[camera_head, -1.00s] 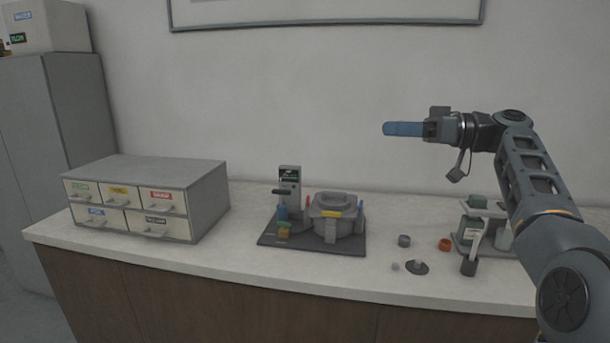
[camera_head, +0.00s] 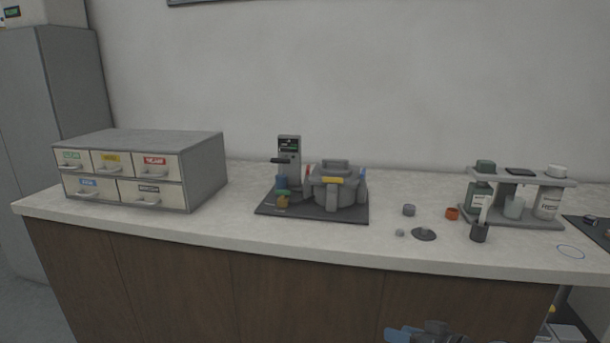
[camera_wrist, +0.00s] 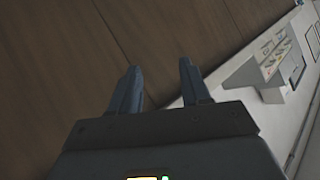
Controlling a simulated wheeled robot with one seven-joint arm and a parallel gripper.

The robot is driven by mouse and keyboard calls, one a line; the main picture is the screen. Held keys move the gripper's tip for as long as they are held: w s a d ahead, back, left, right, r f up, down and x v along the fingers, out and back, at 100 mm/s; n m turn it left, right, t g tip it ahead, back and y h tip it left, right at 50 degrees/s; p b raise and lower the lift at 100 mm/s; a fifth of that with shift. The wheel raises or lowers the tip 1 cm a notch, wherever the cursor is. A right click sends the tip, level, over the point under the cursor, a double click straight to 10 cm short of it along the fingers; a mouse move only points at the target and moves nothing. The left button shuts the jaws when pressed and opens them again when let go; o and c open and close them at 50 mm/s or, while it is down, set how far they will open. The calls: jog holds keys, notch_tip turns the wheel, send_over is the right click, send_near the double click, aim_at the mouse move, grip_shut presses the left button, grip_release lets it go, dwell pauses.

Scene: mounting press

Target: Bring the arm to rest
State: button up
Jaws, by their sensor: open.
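My gripper (camera_wrist: 160,80) is open and empty in the wrist view, its two blue fingers apart in front of the brown cabinet front. In the head view only the top of my gripper (camera_head: 425,332) shows at the bottom edge, below the counter and in front of the cabinet doors. Most of the arm is out of the picture. Nothing is near the fingers in either view.
The counter (camera_head: 330,245) carries a drawer box (camera_head: 205,172), the mounting press (camera_head: 333,188) on a dark base, small loose parts and a bottle rack (camera_head: 540,182). A grey cabinet (camera_head: 60,130) stands at the left. The counter's front edge lies above my gripper in the head view.

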jog(key=s+d+f+m+h+b, duration=0.2)
jog(key=s+f+h+b, duration=0.4)
jog(key=s+f, duration=1.3)
jog(key=s+r+t+h+b, duration=0.15)
jog(key=s+b, duration=0.65)
jog(key=s, duration=1.3)
jog(key=s+a+r+t+b, duration=0.25)
jog(key=s+r+b, duration=0.35)
jog(key=s+r, duration=0.45)
notch_tip(320, 180, up, 22)
jog(key=p, duration=2.2)
jog(key=shift+d+t, duration=0.3)
jog(key=shift+d, duration=0.05)
jog(key=shift+r, duration=0.1)
